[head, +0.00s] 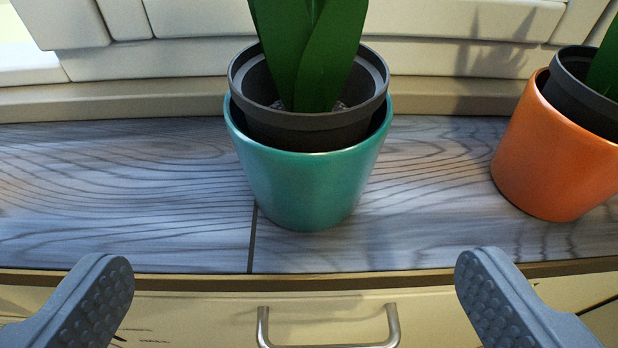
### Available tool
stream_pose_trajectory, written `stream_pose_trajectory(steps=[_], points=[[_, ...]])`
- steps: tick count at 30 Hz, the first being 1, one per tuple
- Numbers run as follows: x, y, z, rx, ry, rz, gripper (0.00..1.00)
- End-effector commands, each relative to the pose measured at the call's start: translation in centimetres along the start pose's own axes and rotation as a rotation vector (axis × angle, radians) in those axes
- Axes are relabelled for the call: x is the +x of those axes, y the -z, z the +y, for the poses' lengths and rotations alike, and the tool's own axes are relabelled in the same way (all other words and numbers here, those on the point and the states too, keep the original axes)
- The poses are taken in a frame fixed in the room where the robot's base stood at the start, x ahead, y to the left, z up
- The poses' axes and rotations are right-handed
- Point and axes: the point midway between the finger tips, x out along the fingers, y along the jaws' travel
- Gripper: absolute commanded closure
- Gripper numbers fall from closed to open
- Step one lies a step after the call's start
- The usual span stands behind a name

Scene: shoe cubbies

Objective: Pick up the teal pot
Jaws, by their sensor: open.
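The teal pot (305,190) stands upright on the wood-grained top, near the middle of the head view. A dark grey inner pot (300,128) with green leaves (308,50) sits inside it and rises above its rim. The tops of the leaves are cut off by the picture's edge. My gripper (294,285) is open and empty. Its two grey, studded fingers show at the lower left and lower right, wide apart. They are in front of the pot, lower in the picture, and do not touch it.
An orange pot (555,155) with a dark inner pot and plant stands at the right, apart from the teal pot. The wood-grained top (120,190) is clear at the left. A pale frame rises behind. A metal handle (328,328) sticks out on the drawer front below the top's edge.

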Motion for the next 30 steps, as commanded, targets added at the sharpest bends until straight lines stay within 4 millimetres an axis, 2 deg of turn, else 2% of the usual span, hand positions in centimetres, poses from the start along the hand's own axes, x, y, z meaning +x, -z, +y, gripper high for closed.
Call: stream_pose_trajectory(steps=[13, 23, 30], points=[[6.3, 0.1, 0.1, 0.000, 0.000, 0.004, 0.06], [8.0, -0.1, 0.2, 0.001, -0.001, 0.001, 0.06], [10.8, -0.3, 0.7, 0.000, -0.001, 0.002, 0.06]])
